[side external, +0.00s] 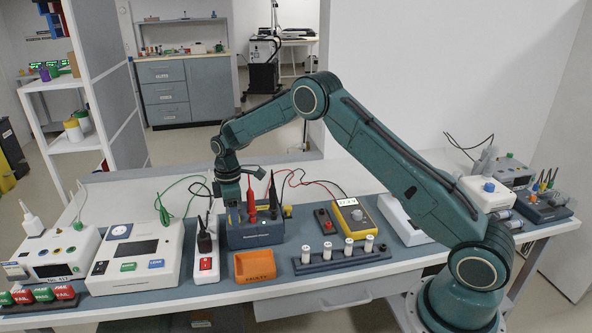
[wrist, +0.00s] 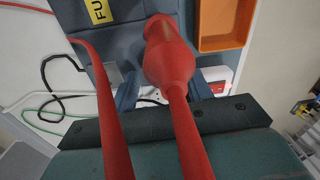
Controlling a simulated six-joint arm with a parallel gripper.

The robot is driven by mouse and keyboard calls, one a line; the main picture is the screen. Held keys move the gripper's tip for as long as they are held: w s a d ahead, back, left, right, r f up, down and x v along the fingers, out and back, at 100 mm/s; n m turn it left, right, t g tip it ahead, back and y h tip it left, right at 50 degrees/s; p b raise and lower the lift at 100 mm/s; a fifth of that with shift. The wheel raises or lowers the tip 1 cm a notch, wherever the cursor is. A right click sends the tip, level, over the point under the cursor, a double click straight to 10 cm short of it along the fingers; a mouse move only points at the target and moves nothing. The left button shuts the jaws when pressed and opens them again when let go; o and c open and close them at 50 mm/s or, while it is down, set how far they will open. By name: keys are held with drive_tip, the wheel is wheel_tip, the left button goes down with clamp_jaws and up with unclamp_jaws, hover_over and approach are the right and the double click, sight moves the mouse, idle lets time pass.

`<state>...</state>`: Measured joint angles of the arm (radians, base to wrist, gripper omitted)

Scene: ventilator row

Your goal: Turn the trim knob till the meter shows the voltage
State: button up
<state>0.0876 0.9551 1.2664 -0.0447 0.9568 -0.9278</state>
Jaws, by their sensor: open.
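A yellow meter (side external: 353,214) with a small lit display and a round dial lies on the mat; its digits are too small to read surely. I cannot tell which knob is the trim knob. My gripper (side external: 232,208) points down over a blue-grey probe holder (side external: 256,235), left of the red probe (side external: 251,198) and black probe (side external: 272,195). In the wrist view, the red probe (wrist: 168,55) shows between the open fingers (wrist: 163,92); contact cannot be told.
An orange tray (side external: 255,266) sits in front of the holder. A rack with several white cylinders (side external: 345,256) lies to its right. A white power strip (side external: 206,264) stands left. Red, black and green leads run behind the holder.

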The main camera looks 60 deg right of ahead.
drive_tip(key=c, duration=1)
drive_tip(key=shift+m, duration=0.3)
drive_tip(key=m, duration=0.4)
drive_tip(key=shift+m, duration=0.4)
drive_tip(key=m, duration=0.5)
drive_tip(key=shift+d, duration=0.1)
drive_tip(key=o, duration=1)
